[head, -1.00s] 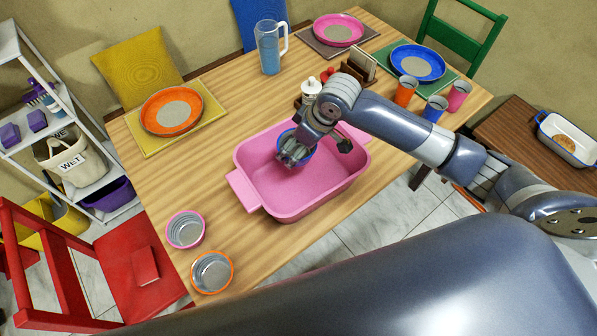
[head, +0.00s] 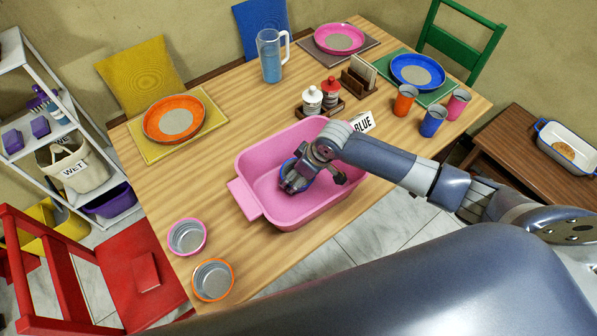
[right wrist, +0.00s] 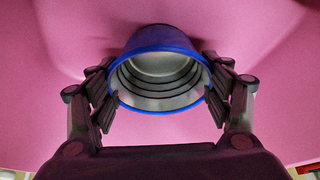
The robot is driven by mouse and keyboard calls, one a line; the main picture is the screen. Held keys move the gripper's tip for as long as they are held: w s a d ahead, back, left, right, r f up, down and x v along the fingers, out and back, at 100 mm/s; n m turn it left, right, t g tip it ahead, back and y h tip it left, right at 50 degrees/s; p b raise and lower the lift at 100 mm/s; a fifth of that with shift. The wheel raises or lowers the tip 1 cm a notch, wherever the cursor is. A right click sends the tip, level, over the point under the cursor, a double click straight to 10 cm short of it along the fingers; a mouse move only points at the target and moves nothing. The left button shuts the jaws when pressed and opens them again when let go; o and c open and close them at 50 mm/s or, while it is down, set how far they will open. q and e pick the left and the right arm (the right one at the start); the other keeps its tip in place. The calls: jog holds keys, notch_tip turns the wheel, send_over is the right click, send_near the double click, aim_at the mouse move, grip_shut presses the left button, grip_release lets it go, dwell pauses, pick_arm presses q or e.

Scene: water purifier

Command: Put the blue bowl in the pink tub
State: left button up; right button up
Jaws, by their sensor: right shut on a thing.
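The pink tub (head: 262,165) stands on the wooden table, with a handle at its left end. My right gripper (head: 292,185) reaches down inside the tub. It is shut on the blue bowl (head: 285,170), which is mostly hidden by the gripper in the head view. In the right wrist view, the blue bowl (right wrist: 160,42) has a blue outside and a grey ringed inside, with a finger on each side of it. Pink tub surface (right wrist: 60,110) fills the background there. Whether the bowl touches the tub floor I cannot tell. My left gripper is not in view.
A pink-rimmed bowl (head: 187,237) and an orange-rimmed bowl (head: 213,280) stand at the table's near left. Cups (head: 433,121) stand to the right.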

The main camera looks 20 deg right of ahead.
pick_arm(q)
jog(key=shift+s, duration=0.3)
pick_arm(e)
jog(key=o, duration=1)
jog(key=shift+f, duration=0.1)
jog(key=shift+o, duration=0.2)
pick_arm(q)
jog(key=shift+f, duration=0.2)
pick_arm(e)
jog(key=v, duration=1.2)
